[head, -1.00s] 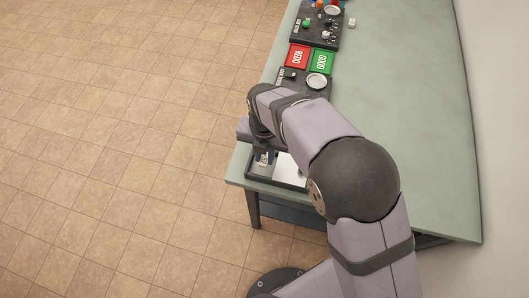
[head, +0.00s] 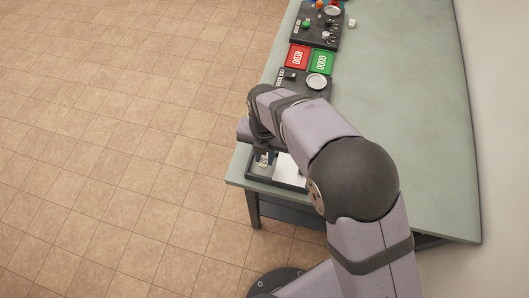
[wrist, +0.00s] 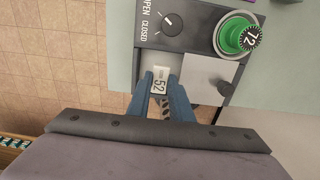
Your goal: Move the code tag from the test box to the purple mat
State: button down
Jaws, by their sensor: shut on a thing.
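The code tag (wrist: 160,77) is a small white block marked "52" in the wrist view. My gripper (wrist: 161,81) is shut on it, with one blue finger on each side. The tag also shows as a small pale piece in the head view (head: 264,160), in the open left compartment of the test box. The test box (head: 262,179) is a dark tray at the near end of the table, partly hidden by my arm. Its dark panel (wrist: 190,40) shows in the wrist view.
The panel has an OPEN/CLOSED dial (wrist: 170,22) and a green round part (wrist: 233,37) with a black "72" piece. A white cover (wrist: 207,72) with a dark knob is right of the tag. Red (head: 297,57) and green (head: 322,62) trays stand farther back.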

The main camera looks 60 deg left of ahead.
aim_at(265, 159)
jog(key=shift+f+b, duration=1.1)
jog(key=shift+f, duration=0.8)
jog(key=c, duration=1.4)
grip_release()
jog(key=shift+o, duration=0.5)
jog(key=shift+r+p, duration=1.45)
jog(key=shift+r, duration=0.35)
jog(key=shift+w+d+r+p, duration=0.1)
jog(key=shift+r+p, duration=0.3)
jog(key=shift+r, duration=0.2)
jog(key=shift+r+p, duration=0.5)
jog(key=shift+r, duration=0.15)
